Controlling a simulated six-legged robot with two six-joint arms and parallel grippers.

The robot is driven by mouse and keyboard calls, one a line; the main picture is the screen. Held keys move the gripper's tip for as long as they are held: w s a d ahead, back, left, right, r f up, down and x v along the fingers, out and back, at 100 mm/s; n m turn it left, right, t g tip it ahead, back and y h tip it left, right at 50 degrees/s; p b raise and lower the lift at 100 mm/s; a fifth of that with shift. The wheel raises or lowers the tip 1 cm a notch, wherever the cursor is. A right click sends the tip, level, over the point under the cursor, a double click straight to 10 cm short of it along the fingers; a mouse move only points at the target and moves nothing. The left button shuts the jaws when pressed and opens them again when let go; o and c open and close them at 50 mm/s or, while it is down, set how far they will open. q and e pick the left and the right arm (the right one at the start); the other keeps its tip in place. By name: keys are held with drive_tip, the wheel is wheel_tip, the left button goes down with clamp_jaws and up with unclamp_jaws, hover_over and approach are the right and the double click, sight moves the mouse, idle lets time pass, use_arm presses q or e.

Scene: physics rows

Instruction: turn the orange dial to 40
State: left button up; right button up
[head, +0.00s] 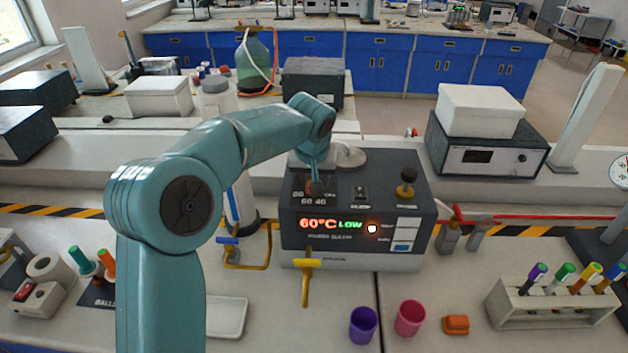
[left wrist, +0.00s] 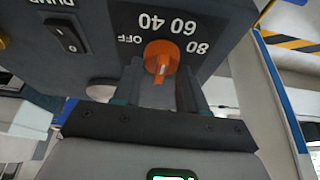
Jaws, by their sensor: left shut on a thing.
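The orange dial (left wrist: 160,58) is on the top face of a dark heater box (head: 408,188), among the marks OFF, 40, 60 and 80, which appear upside down in the left wrist view. A short pale line shows on the dial, but I cannot tell for sure which mark it points to. The box's display (head: 330,224) reads 60°C LOW. My left gripper (left wrist: 160,85) is shut on the dial, one finger on each side. In the head view my left gripper (head: 315,184) comes down over the dial and mostly hides it. My right gripper is not in view.
A rocker switch (head: 360,192) and a black knob (head: 405,188) are on the same box. A yellow tap (head: 306,264) stands in front. Purple (head: 363,325) and pink (head: 410,318) cups and a tube rack (head: 550,305) stand on the near bench.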

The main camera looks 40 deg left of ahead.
use_arm(q)
drive_tip(key=shift+w+n+g+y+b, duration=0.1)
drive_tip(key=shift+n+g+y+b, duration=0.25)
drive_tip(key=shift+n, duration=0.85)
drive_tip(key=shift+n+g+y, duration=0.25)
drive_tip(key=shift+n+y, duration=0.1)
drive_tip(key=shift+n, duration=0.85)
drive_tip(key=o, duration=1.1)
drive_tip(key=shift+c, duration=0.2)
drive_tip(key=p+v, duration=0.1)
drive_tip(key=v, duration=1.5)
drive_tip(key=shift+w, duration=0.15)
drive_tip(key=shift+r, duration=0.25)
